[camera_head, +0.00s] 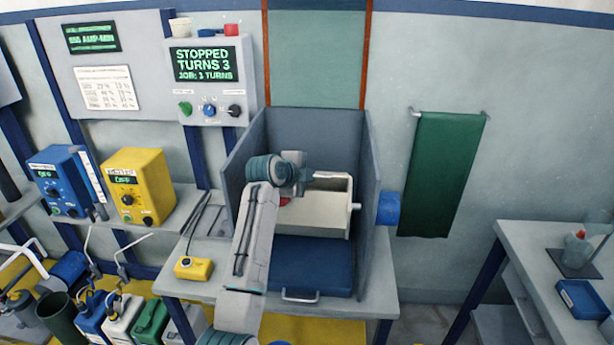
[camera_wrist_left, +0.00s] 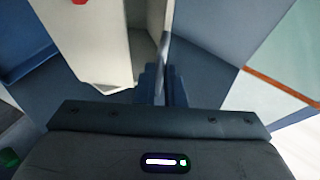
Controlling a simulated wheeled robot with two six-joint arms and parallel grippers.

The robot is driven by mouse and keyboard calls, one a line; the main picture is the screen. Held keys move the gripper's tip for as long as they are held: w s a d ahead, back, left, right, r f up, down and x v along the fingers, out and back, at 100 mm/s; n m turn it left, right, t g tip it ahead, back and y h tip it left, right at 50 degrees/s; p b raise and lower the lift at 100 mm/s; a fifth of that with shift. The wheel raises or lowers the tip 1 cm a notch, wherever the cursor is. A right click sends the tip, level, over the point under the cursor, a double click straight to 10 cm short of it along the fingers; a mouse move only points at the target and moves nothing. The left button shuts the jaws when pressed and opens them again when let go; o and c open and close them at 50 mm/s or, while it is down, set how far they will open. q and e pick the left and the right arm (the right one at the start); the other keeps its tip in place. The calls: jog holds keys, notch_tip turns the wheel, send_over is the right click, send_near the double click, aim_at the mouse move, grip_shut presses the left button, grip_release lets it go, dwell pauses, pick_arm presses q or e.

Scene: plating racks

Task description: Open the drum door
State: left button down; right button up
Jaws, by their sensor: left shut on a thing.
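The cream drum (camera_head: 315,215) sits inside the grey open-fronted housing, above a blue tray. Its upper side shows an opening with a pale inside. In the left wrist view the drum (camera_wrist_left: 95,45) fills the upper left. My left gripper (camera_head: 302,178) is at the upper left of the drum, partly hidden by its own wrist. In the left wrist view its fingers (camera_wrist_left: 162,85) are closed on a thin grey edge (camera_wrist_left: 163,48) beside the drum, which looks like the drum door. A small red part (camera_head: 284,201) shows on the drum. My right gripper is out of view.
The housing walls (camera_head: 366,170) stand close on both sides. A blue motor (camera_head: 389,208) is on the right wall. The blue tray (camera_head: 310,265) lies below the drum. A yellow switch box (camera_head: 193,268) is on the bench. The control panel (camera_head: 210,80) reads "STOPPED".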

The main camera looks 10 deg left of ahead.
pick_arm(q)
jog(key=shift+w+r, duration=0.65)
jog(key=shift+r, duration=0.35)
jog(key=c, duration=1.5)
grip_release()
